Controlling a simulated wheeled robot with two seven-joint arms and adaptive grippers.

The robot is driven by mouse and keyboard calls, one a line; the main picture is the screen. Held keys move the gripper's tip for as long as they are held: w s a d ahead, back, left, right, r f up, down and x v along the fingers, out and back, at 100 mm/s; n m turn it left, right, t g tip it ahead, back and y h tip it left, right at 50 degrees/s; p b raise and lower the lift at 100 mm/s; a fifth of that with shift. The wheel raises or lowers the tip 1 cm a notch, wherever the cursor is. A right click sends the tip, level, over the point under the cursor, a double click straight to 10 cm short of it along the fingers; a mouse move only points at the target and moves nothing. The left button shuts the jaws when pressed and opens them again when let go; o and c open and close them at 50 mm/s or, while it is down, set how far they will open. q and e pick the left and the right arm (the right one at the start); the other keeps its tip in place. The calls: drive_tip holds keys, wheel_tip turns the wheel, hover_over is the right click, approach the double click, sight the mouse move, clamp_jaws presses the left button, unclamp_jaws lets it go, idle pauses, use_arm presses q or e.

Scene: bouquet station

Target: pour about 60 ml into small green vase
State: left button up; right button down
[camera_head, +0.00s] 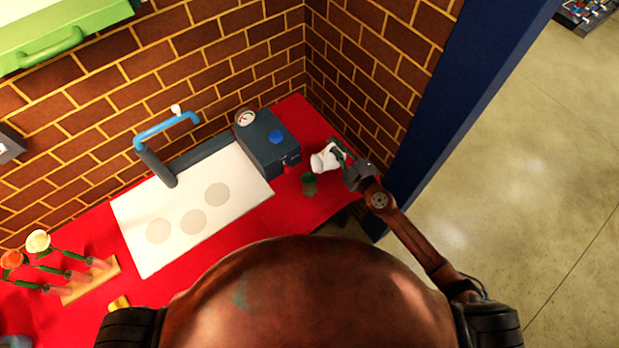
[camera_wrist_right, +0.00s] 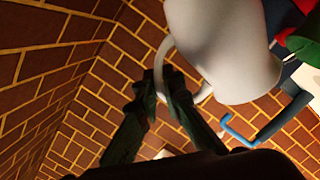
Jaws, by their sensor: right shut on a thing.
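A white jug (camera_head: 321,160) is held at the right end of the red counter. My right gripper (camera_head: 343,157) is shut on it. In the right wrist view the fingers (camera_wrist_right: 160,92) close on the handle of the jug (camera_wrist_right: 225,45). The jug looks tilted, with its mouth toward the left. The small green vase (camera_head: 309,184) stands on the counter just below the jug in the head view. A green shape, probably the vase, shows at the right edge of the wrist view (camera_wrist_right: 303,42). No liquid stream is visible, and the jug's inside is hidden. My left gripper is out of view.
A dark box with a gauge and blue knob (camera_head: 268,143) stands left of the jug. A white board with round marks (camera_head: 190,212) and a blue tap (camera_head: 165,130) are further left. Flowers in a wooden rack (camera_head: 92,282) are at far left. Brick walls close the corner.

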drive_tip(key=shift+s+a+r+n, duration=0.1)
drive_tip(key=shift+s+a+n, duration=0.2)
drive_tip(key=shift+a, duration=0.1)
idle(0.6)
drive_tip(key=shift+w+d, duration=0.15)
drive_tip(key=shift+w+d+f+m+b, duration=0.25)
drive_tip(key=shift+d+f+m+b, duration=0.2)
drive_tip(key=shift+f+m+b, duration=0.15)
drive_tip(key=shift+w+d+f+m+b, duration=0.25)
drive_tip(key=shift+d+f+m+b, duration=0.25)
drive_tip(key=shift+m, duration=0.1)
drive_tip(key=shift+w+d, duration=0.1)
drive_tip(key=shift+w, duration=0.05)
drive_tip(key=shift+w+d+f+m, duration=0.15)
drive_tip(key=shift+d+f+m, duration=0.1)
drive_tip(key=shift+f+m, duration=0.35)
drive_tip(key=shift+w+d+f+m+g+y, duration=0.15)
drive_tip(key=shift+d+f+m+g+y, duration=0.05)
drive_tip(key=shift+f+m, duration=0.25)
drive_tip(key=shift+w+d+f+m+g+y, duration=0.2)
drive_tip(key=shift+f+m, duration=0.1)
drive_tip(key=shift+m, duration=0.15)
